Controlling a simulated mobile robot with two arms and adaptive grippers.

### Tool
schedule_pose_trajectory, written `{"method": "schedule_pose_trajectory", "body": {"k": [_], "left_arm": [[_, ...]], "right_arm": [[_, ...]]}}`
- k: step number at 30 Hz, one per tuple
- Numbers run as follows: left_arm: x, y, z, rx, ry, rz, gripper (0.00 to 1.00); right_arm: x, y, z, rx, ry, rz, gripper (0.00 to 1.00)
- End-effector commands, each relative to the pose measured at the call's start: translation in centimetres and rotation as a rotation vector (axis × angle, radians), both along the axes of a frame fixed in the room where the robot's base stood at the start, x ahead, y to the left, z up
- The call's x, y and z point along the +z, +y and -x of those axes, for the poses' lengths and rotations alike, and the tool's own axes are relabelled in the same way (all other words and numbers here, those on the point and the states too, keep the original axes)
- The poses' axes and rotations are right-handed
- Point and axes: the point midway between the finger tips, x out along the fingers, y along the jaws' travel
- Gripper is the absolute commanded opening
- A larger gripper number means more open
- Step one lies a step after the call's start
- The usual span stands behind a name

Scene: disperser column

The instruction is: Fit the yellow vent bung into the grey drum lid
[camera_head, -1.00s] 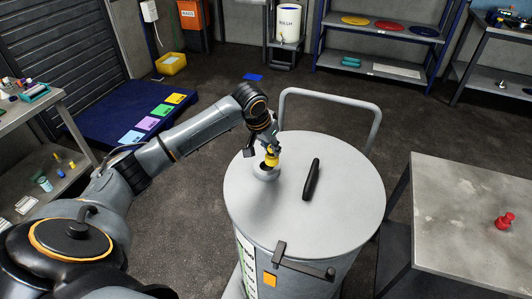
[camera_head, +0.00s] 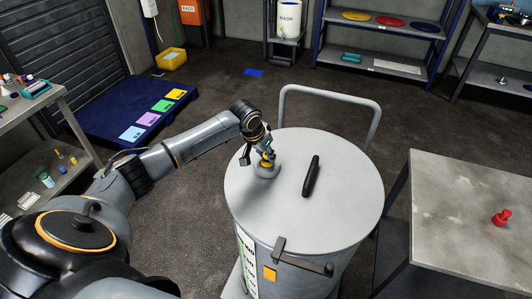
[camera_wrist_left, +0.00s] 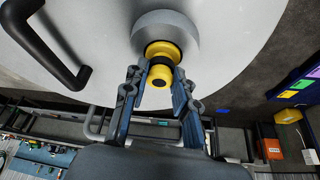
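The grey drum lid (camera_head: 345,205) is a round disc with a raised round collar (camera_head: 266,172) near its far left edge. The yellow vent bung (camera_head: 265,164) sits at the collar's opening, below my left gripper (camera_head: 267,155). In the left wrist view, the bung (camera_wrist_left: 163,49) has a yellow flange, a dark band and a yellow knob. The left gripper's fingers (camera_wrist_left: 160,80) lie on both sides of the knob and appear closed on it. The flange is at the collar's mouth; its seating depth is hidden. My right gripper is not in view.
A black handle (camera_head: 312,176) stands on the lid right of the collar. A bar clamp (camera_head: 300,261) crosses the lid's front edge. A grey table (camera_head: 465,200) with a red bung-like piece (camera_head: 502,218) stands at right. A trolley rail (camera_head: 330,92) rises behind the drum.

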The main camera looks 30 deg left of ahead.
Motion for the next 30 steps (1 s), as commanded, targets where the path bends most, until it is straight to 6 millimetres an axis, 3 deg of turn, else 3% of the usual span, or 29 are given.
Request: {"method": "schedule_pose_trajectory", "body": {"k": [14,30], "left_arm": [[0.8,0.1,0.1,0.001,-0.003,0.000,0.45],[10.1,0.3,4.0,0.001,-0.002,0.001,0.45]], "right_arm": [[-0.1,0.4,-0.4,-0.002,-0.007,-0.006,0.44],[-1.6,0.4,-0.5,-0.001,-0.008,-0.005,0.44]]}}
